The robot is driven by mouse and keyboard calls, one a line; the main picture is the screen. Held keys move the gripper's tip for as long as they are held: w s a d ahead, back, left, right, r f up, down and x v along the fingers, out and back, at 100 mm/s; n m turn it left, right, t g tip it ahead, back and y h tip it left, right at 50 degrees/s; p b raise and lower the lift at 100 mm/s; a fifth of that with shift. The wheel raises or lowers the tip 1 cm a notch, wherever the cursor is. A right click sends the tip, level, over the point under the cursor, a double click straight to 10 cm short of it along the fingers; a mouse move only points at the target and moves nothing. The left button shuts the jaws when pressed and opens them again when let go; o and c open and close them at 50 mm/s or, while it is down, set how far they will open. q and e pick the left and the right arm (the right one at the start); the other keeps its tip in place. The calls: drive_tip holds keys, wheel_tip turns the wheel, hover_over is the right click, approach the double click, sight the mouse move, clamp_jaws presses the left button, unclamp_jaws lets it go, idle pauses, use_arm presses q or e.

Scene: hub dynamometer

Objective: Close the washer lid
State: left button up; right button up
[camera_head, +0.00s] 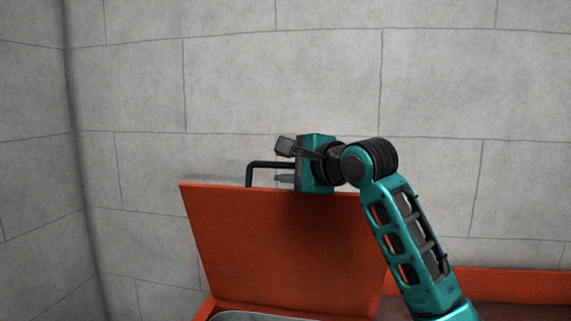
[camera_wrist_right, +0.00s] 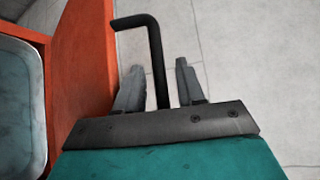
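The washer lid (camera_head: 285,245) is an orange-red panel standing raised, tilted open, in the head view; it also shows in the right wrist view (camera_wrist_right: 85,70). A black bar handle (camera_head: 262,164) sticks out behind its top edge; in the right wrist view the handle (camera_wrist_right: 158,55) passes between the fingers. My right gripper (camera_head: 283,178) is at the lid's top edge. Its grey fingers (camera_wrist_right: 160,85) are apart, one on each side of the handle, with a visible gap on the right side. My left gripper is not in view.
The washer's grey metal basin (camera_head: 255,317) shows below the lid, and in the right wrist view (camera_wrist_right: 18,110). An orange-red rim (camera_head: 520,285) runs along the lower right. A grey block wall (camera_head: 280,70) stands behind the lid.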

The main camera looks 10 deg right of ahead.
drive_tip(key=shift+w+a, duration=0.1)
drive_tip(key=shift+w, duration=0.2)
drive_tip(key=shift+c, duration=0.3)
clamp_jaws()
drive_tip(key=shift+f, duration=0.1)
